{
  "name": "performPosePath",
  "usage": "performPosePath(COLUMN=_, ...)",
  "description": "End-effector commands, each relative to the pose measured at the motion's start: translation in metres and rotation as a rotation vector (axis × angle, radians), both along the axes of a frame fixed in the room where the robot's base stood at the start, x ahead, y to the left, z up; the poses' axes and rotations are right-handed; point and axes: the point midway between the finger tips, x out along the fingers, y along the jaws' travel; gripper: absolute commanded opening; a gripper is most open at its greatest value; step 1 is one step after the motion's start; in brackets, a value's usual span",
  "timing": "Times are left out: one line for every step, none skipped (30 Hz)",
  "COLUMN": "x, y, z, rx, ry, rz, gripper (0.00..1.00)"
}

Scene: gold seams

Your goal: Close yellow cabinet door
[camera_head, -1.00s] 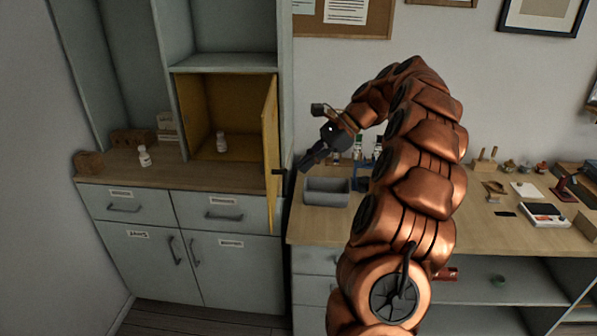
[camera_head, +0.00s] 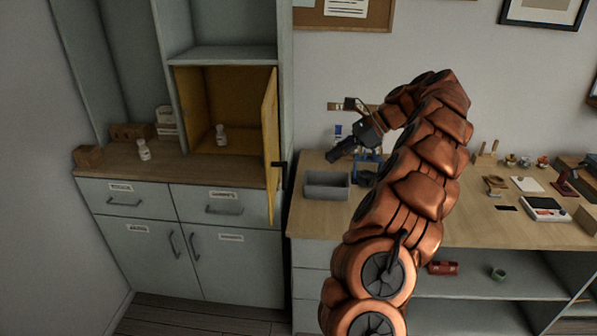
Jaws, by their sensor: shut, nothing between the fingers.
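The yellow cabinet door (camera_head: 270,145) stands open, hinged on the right side of the yellow-lined cabinet (camera_head: 243,100) and swung out toward me. A dark handle (camera_head: 278,164) shows on the door. A small white bottle (camera_head: 221,135) stands inside the cabinet. My gripper (camera_head: 332,156) is to the right of the door, apart from it, above the workbench. Its fingers are shut and hold nothing. They point left and down.
A grey bin (camera_head: 327,186) stands on the wooden workbench (camera_head: 420,222) below my gripper, with a blue-framed item (camera_head: 368,165) beside it. Another white bottle (camera_head: 144,150) and small boxes stand on the left counter. Drawers (camera_head: 222,207) lie below the cabinet.

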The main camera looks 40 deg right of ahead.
Motion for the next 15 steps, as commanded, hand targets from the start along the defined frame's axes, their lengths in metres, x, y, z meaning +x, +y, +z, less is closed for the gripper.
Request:
performPosePath(x=0.002, y=0.003, z=-0.003, rx=0.000, ry=-0.003, rz=0.003, gripper=0.00)
performPosePath(x=0.003, y=0.004, z=-0.004, rx=-0.001, ry=-0.002, rz=0.003, gripper=0.00)
performPosePath(x=0.004, y=0.006, z=-0.005, rx=-0.002, ry=-0.001, rz=0.004, gripper=0.00)
performPosePath(x=0.005, y=0.007, z=-0.006, rx=-0.001, ry=-0.001, rz=0.003, gripper=0.00)
performPosePath(x=0.005, y=0.008, z=-0.007, rx=-0.001, ry=-0.001, rz=0.003, gripper=0.00)
performPosePath(x=0.006, y=0.009, z=-0.008, rx=-0.001, ry=-0.001, rz=0.003, gripper=0.00)
performPosePath(x=0.007, y=0.010, z=-0.009, rx=-0.002, ry=-0.001, rz=0.003, gripper=0.00)
performPosePath(x=0.008, y=0.011, z=-0.010, rx=-0.002, ry=-0.001, rz=0.003, gripper=0.00)
performPosePath(x=0.008, y=0.012, z=-0.012, rx=-0.001, ry=0.000, rz=0.003, gripper=0.00)
performPosePath(x=0.009, y=0.013, z=-0.012, rx=-0.001, ry=-0.001, rz=0.003, gripper=0.00)
performPosePath(x=0.009, y=0.014, z=-0.013, rx=-0.001, ry=-0.001, rz=0.003, gripper=0.00)
performPosePath(x=0.010, y=0.015, z=-0.015, rx=0.000, ry=-0.001, rz=0.002, gripper=0.00)
performPosePath(x=0.010, y=0.015, z=-0.016, rx=0.000, ry=-0.001, rz=0.002, gripper=0.00)
performPosePath(x=0.011, y=0.016, z=-0.017, rx=0.000, ry=0.000, rz=0.001, gripper=0.00)
performPosePath(x=0.012, y=0.018, z=-0.017, rx=0.001, ry=-0.001, rz=0.003, gripper=0.00)
